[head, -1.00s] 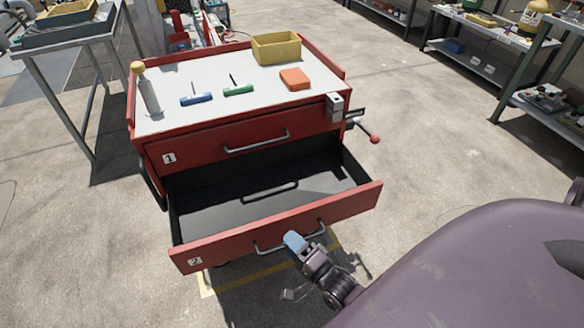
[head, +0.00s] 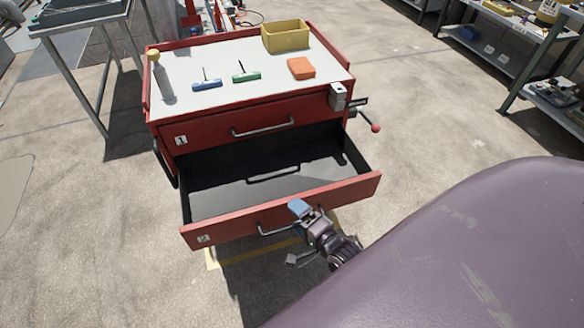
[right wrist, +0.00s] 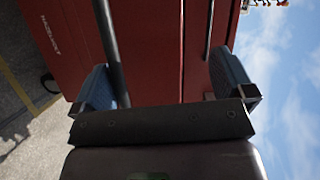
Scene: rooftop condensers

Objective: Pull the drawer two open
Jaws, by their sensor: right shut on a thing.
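Drawer two (head: 240,222), marked with a 2 at its left end, is the lower drawer of a red tool cart and stands well out. Its dark inside shows empty. My right gripper (head: 302,214) is at the right part of its grey bar handle (head: 268,231) and is shut on it. In the right wrist view the blue-padded fingers (right wrist: 162,82) stand either side of a dark bar (right wrist: 108,45) against red panels. The far finger is partly hidden in the head view. My left gripper is not in view.
Drawer one (head: 235,125) above is shut. The cart top (head: 215,110) holds a yellow bin (head: 286,38), an orange block (head: 301,68), two T-handled tools and a bottle (head: 162,80). A red-knobbed lever (head: 375,128) sticks out right. Bare floor lies around the cart.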

